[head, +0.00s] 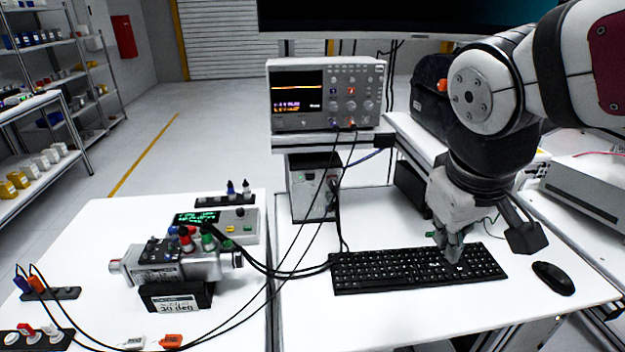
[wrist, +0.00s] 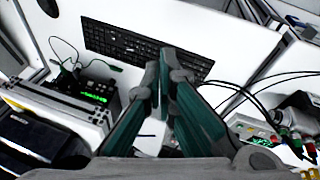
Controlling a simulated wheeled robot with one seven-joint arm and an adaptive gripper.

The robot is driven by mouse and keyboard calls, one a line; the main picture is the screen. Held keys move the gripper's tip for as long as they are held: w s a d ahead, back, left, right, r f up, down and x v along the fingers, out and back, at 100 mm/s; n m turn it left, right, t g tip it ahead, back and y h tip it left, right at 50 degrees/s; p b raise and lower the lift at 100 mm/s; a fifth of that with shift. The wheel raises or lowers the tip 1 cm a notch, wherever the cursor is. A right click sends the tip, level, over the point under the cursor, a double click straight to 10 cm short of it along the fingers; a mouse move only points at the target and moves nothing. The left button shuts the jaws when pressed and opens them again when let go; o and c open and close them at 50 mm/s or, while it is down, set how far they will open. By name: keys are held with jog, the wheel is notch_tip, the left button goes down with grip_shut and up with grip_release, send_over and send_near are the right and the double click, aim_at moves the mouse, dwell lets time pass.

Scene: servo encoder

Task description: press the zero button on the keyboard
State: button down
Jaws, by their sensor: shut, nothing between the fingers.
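A black keyboard (head: 375,272) lies on the white desk; it also shows at the top of the wrist view (wrist: 115,40). The labels on its keys are too small to read, so I cannot tell which key is zero. My gripper (head: 453,258) points down over the right half of the keyboard, with its fingertips close to the keys. In the wrist view my gripper (wrist: 165,58) has its greenish fingers together and empty. I cannot tell whether the tips touch a key. The fingers hide some keys.
A black mouse (head: 553,278) lies right of the keyboard. An oscilloscope (head: 325,95) stands on a shelf behind. A servo device (head: 175,265) with cables sits on the left of the desk. The desk in front of the keyboard is clear.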

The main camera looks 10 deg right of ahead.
jog(key=w+d+n+h+p, duration=0.2)
jog(key=w+n, duration=0.1)
jog(key=w, duration=0.5)
jog(key=n+t+h+p, duration=0.2)
jog(key=n+h+p, duration=0.15)
jog(key=n, duration=0.75)
send_over(358, 255)
notch_tip(358, 255, down, 15)
jog(key=shift+a+f+y+p, duration=0.15)
jog(key=shift+y+p, duration=0.1)
jog(key=shift+p, duration=0.2)
jog(key=shift+f+b, duration=1.6)
jog(key=shift+f, duration=2.8)
jog(key=shift+f, duration=0.1)
jog(key=shift+f, duration=0.35)
